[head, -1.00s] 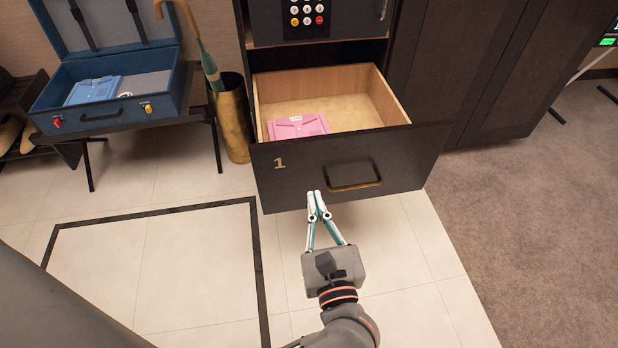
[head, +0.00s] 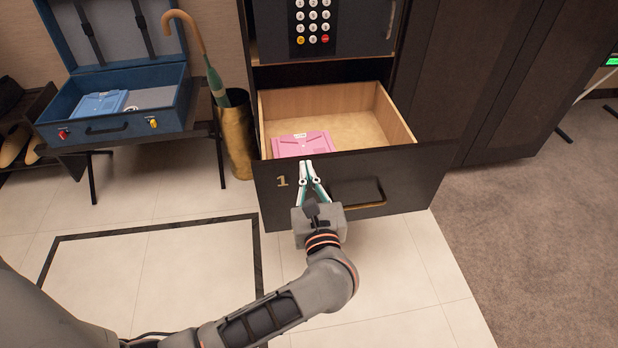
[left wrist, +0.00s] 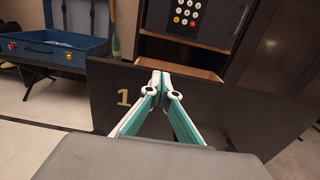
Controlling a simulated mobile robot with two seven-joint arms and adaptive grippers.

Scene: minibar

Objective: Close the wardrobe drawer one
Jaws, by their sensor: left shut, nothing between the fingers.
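The wardrobe drawer one (head: 400,172) is pulled out, with a dark front, a gold "1" and a brass handle (head: 364,206). Its light wooden inside holds a pink folder-like item (head: 303,144). My left gripper (head: 304,164) is shut and empty, in front of the drawer front between the "1" and the handle, fingertips near the top edge. In the left wrist view the fingertips (left wrist: 161,74) overlap the upper edge of the drawer front (left wrist: 108,88); I cannot tell whether they touch it. My right gripper is not in view.
A safe with a keypad (head: 313,22) sits above the drawer. At left, a blue open suitcase (head: 110,132) rests on a dark stand, beside a brass umbrella holder (head: 237,140) with an umbrella. Wardrobe doors (head: 500,80) are at right. Tiled floor in front is clear.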

